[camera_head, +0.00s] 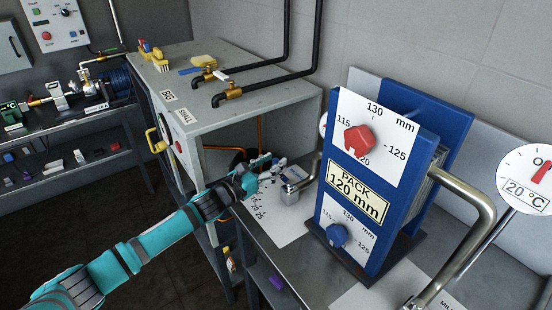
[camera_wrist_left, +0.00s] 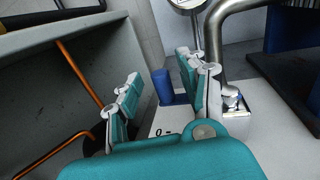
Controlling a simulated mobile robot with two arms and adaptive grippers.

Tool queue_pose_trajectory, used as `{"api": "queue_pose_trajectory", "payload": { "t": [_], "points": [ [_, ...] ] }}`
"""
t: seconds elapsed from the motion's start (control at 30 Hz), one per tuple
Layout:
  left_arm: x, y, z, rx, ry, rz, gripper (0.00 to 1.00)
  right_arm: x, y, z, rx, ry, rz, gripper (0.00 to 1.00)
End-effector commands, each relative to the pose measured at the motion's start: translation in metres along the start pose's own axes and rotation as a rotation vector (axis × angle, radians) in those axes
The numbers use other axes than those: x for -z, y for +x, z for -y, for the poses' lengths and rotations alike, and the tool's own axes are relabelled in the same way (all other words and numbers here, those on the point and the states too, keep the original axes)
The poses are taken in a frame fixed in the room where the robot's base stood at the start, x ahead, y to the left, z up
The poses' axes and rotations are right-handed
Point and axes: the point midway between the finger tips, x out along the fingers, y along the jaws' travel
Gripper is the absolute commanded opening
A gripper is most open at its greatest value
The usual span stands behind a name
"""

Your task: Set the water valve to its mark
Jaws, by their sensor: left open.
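My left gripper (camera_head: 266,168) reaches in from the left over a white scale plate (camera_head: 284,232) with printed numbers, including 20 and 25. It is open; its two teal and grey fingers also show in the left wrist view (camera_wrist_left: 158,92). A blue upright part (camera_wrist_left: 164,88), probably the water valve's handle, appears between the fingers in that view, above a white plate marked 0. I cannot tell whether the fingers touch it. In the head view the gripper hides that part, and the valve's pointer and mark cannot be made out. My right gripper is not in view.
A metal pipe fitting (camera_head: 291,194) stands just right of the gripper. The blue plate pack (camera_head: 396,190) with red (camera_head: 358,139) and blue (camera_head: 337,235) knobs is further right, beside a 20 °C gauge (camera_head: 525,180). A grey cabinet (camera_head: 235,120) stands behind and left of the gripper.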

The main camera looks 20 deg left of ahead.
Motion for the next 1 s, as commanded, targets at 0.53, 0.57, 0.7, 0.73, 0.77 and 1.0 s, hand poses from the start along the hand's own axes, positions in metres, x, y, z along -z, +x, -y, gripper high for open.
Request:
{"api": "queue_pose_trajectory", "payload": {
  "t": [0.53, 0.57, 0.7, 0.73, 0.77, 1.0],
  "points": [
    [0.0, 0.017, 0.0, 0.001, 0.0, 0.0, 0.35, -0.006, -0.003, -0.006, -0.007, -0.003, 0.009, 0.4],
    [0.0, 0.017, 0.0, 0.001, 0.0, 0.0, 0.31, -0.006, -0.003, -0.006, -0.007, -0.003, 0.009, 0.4],
    [0.0, 0.017, 0.0, 0.001, 0.0, 0.0, 0.13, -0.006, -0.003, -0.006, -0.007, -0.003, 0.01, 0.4],
    [0.0, 0.017, 0.0, 0.001, 0.0, 0.0, 0.09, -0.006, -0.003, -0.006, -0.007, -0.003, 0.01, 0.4],
    [0.0, 0.017, 0.0, 0.001, 0.0, 0.0, 0.05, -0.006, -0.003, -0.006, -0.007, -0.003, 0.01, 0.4],
    [0.0, 0.017, 0.0, 0.001, 0.0, 0.0, 0.0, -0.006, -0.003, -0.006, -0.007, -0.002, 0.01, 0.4]
  ]
}}
